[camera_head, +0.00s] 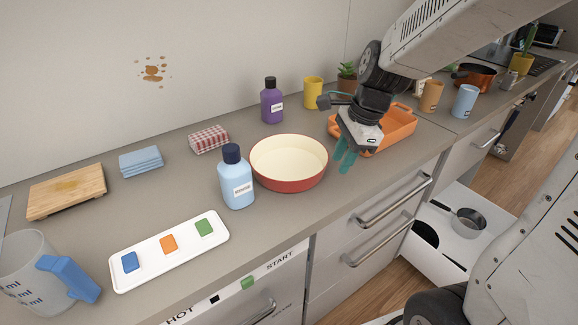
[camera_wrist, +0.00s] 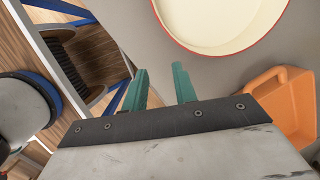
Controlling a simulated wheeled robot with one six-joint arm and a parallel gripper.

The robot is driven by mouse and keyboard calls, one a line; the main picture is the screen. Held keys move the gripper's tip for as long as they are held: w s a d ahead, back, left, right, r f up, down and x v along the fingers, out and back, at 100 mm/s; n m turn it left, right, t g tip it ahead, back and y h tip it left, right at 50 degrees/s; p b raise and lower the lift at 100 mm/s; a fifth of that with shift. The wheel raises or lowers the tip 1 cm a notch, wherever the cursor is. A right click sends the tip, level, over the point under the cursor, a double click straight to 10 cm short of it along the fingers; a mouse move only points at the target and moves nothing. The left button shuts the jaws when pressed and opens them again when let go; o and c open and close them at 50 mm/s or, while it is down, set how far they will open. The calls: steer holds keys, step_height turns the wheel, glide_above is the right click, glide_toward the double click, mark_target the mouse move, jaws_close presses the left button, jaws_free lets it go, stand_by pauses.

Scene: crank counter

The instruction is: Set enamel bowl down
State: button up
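The enamel bowl (camera_head: 288,158), red outside and cream inside, sits upright on the grey counter, just right of a light blue bottle. It also shows at the top of the wrist view (camera_wrist: 222,18), cut off by the frame edge. My gripper (camera_head: 346,160) is to the right of the bowl, near the counter's front edge. In the wrist view its two teal fingers (camera_wrist: 160,88) are spread apart with nothing between them. The fingers look clear of the bowl's rim.
A light blue bottle (camera_head: 237,182) stands close to the bowl's left side, and a purple bottle (camera_head: 271,102) behind it. An orange tray (camera_head: 396,131) lies behind my gripper. A white tray (camera_head: 140,271) is at front left. An open drawer (camera_head: 462,255) juts out below right.

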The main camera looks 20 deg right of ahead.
mark_target(322, 147)
steer(key=w+m, duration=0.1)
steer(key=m, duration=0.1)
steer(key=w+f+m, duration=0.1)
steer(key=w+m, duration=0.1)
steer(key=w+d+m+t, duration=0.1)
steer(key=w+m, duration=0.1)
steer(key=m, duration=0.1)
steer(key=shift+f, duration=0.3)
steer(key=w+f+m, duration=0.2)
steer(key=m, duration=0.1)
steer(key=w+f+m+t, duration=0.1)
steer(key=w+f+m, duration=0.1)
steer(key=w+m, duration=0.1)
steer(key=w+f+m+t, duration=0.1)
steer(key=w+f+m, duration=0.1)
steer(key=w+m, duration=0.1)
steer(key=shift+a+m, duration=0.15)
steer(key=shift+m, duration=0.55)
steer(key=shift+r, duration=0.1)
jaws_close()
